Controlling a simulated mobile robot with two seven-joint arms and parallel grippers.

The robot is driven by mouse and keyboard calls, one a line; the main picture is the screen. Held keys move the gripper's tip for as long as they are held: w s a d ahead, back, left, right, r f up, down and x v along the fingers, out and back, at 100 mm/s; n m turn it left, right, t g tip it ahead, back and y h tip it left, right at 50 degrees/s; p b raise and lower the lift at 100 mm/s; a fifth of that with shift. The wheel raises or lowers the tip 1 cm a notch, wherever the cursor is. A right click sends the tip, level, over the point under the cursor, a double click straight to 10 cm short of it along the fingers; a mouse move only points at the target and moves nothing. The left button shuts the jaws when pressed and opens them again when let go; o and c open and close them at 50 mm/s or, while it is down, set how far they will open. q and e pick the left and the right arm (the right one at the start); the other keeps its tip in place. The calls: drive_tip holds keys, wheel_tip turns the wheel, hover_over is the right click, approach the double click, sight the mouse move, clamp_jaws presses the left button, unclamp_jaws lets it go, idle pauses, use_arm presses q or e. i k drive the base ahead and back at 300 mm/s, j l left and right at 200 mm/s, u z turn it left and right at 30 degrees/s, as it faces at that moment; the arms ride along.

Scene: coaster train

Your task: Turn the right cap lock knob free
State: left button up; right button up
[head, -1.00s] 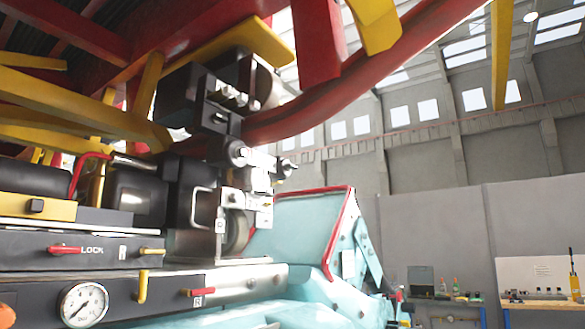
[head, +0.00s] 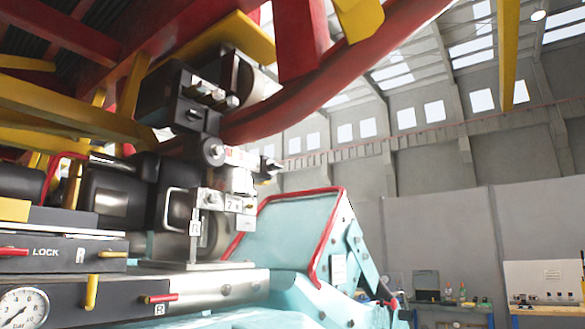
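A dark panel lettered LOCK (head: 46,253) is at the lower left in the head view. It has a red handle (head: 12,252) to the left of the lettering, a small white tag to its right, and a yellow handle (head: 112,254) beyond. Below are an upright yellow lever (head: 91,292) and a red handle (head: 160,298) beside an R tag. Another R tag (head: 195,228) hangs on the wheel bracket, below a round metal end piece (head: 212,153). I cannot tell which part is the right cap lock knob. I can make out neither gripper.
Red and yellow beams crowd the upper left. A pale blue body with a red-edged panel (head: 285,235) stands right of the assembly. Workbenches (head: 545,302) are far off at right.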

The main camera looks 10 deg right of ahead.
sight(273, 166)
drive_tip(key=i+l, duration=0.15)
drive_tip(key=l, duration=0.4)
drive_tip(key=i+l+u, duration=0.1)
drive_tip(key=l, duration=0.4)
drive_tip(key=i+l, duration=0.15)
drive_tip(key=l, duration=0.4)
drive_tip(key=i+l+u, duration=0.15)
drive_tip(key=l, duration=0.4)
